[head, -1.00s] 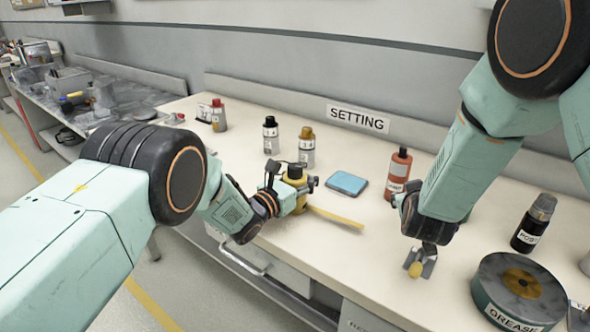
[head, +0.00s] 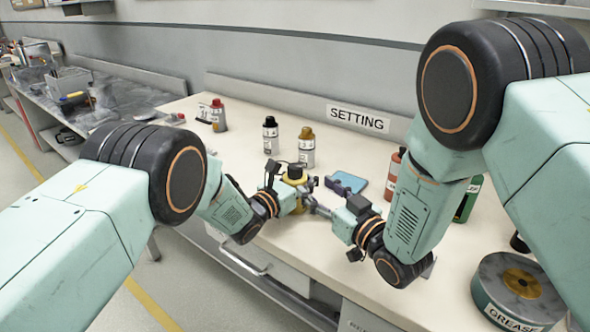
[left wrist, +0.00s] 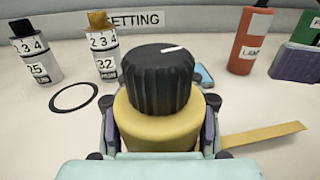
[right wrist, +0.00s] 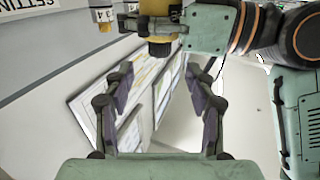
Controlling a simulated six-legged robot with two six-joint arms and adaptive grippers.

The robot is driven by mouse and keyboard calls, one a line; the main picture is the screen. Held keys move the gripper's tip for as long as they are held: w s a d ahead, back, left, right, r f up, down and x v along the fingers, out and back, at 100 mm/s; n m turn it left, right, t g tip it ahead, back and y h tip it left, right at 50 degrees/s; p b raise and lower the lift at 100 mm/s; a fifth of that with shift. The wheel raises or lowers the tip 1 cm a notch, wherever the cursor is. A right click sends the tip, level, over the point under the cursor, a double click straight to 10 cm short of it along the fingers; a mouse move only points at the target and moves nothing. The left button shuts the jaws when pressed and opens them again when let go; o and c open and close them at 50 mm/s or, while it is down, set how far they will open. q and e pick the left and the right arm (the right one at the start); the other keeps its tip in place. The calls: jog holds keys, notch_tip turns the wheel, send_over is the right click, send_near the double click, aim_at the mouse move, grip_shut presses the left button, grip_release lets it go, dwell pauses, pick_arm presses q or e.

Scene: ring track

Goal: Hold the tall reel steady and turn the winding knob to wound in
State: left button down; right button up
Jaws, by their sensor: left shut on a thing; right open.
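The tall reel is a yellow cylinder (left wrist: 157,125) with a ribbed black winding knob (left wrist: 160,80) on top. The knob's white mark points away, slightly right, in the left wrist view. My left gripper (head: 293,201) is shut around the yellow body, one finger on each side; the reel stands upright on the bench. In the head view the knob (head: 295,171) shows above that gripper. My right gripper (head: 325,194) is open and empty, just right of the reel. In the right wrist view its fingers (right wrist: 163,86) are spread, with the reel (right wrist: 158,28) beyond them, near the top.
A yellow strip (left wrist: 262,135) runs right from the reel. A blue pad (head: 352,181) lies behind my right gripper. Two labelled bottles (head: 270,137) (head: 306,148) stand behind the reel. A red bottle (head: 393,170) and a grease tin (head: 518,290) are to the right.

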aim_at(299, 174)
jog(key=x, duration=0.9)
jog(key=shift+w+a, duration=0.25)
jog(key=shift+w, duration=0.05)
jog(key=shift+c, duration=0.3)
grip_shut()
jog(key=shift+h, duration=0.3)
jog(key=shift+r+m+t, duration=0.1)
jog(key=shift+m+t, duration=0.3)
jog(key=shift+m+h, duration=0.3)
jog(key=shift+h, duration=0.4)
jog(key=shift+t, duration=0.3)
